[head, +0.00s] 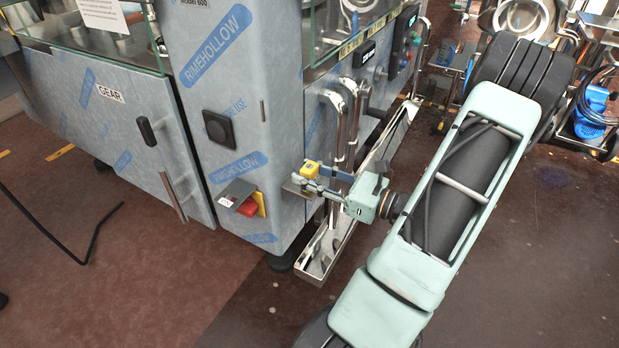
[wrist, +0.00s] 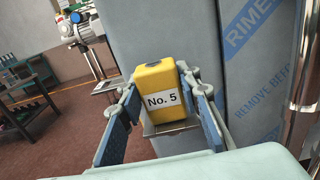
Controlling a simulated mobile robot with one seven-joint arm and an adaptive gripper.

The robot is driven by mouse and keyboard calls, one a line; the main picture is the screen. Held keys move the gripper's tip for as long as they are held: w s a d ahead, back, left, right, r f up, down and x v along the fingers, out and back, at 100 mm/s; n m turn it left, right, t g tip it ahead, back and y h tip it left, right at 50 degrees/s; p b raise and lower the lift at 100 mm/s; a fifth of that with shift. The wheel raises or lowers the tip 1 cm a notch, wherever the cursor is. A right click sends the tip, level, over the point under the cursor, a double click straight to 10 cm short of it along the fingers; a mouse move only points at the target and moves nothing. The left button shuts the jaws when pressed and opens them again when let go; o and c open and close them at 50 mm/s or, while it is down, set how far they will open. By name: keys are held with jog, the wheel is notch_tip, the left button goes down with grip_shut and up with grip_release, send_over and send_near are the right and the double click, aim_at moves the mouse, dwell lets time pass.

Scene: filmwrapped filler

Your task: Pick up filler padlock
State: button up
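The filler padlock is a yellow block with a white "No. 5" label (wrist: 155,82). It sits on a small metal ledge (wrist: 172,127) on the machine's front. In the head view the padlock (head: 310,168) shows small, just by my fingertips. My gripper (head: 318,179) is open, with blue finger pads. In the wrist view its fingers (wrist: 158,92) stand to the left and right of the padlock. The right fingertip lies very close to the padlock's side; I cannot tell if it touches. The padlock's shackle is not visible.
The film-wrapped machine (head: 240,110) fills the area behind the ledge. A grey box with a red switch (head: 245,205) is left of my gripper. Bent metal pipes (head: 345,130) and a steel drip tray (head: 325,250) are close to my arm. Open floor (head: 120,270) lies in front.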

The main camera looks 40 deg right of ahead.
jog(key=c, duration=0.7)
